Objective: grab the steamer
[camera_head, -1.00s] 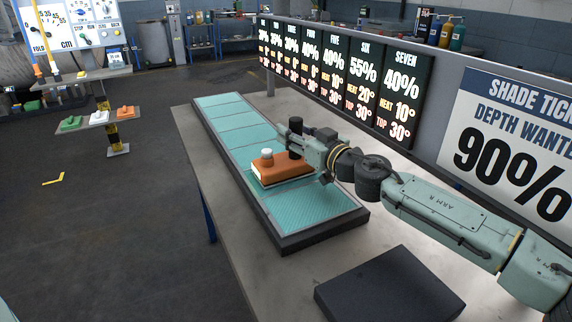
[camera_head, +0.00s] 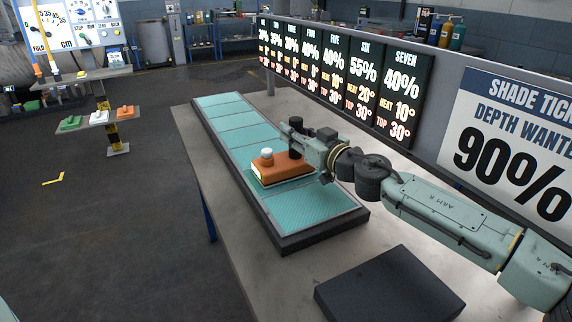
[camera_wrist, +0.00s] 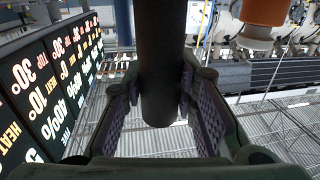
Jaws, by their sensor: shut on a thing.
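The steamer (camera_head: 283,172) is an orange-brown block with a pale lower edge, a white-capped knob (camera_head: 266,153) on top and an upright black post at its far side. It sits over the teal panels of the long bed in the head view; whether it touches them I cannot tell. My gripper (camera_head: 299,146) reaches in from the right at the post. In the wrist view, my gripper's ridged fingers (camera_wrist: 160,100) are on either side of the dark post (camera_wrist: 158,55), shut on it. An orange part of the steamer (camera_wrist: 265,10) shows at upper right there.
The teal-panelled bed (camera_head: 310,209) has a dark rim and lies on a grey table (camera_head: 225,225). A dark flat block (camera_head: 390,285) lies at the front right. Lit number boards (camera_head: 402,82) and a shade ticket sign (camera_head: 515,140) stand behind. Bed panels to the far left are clear.

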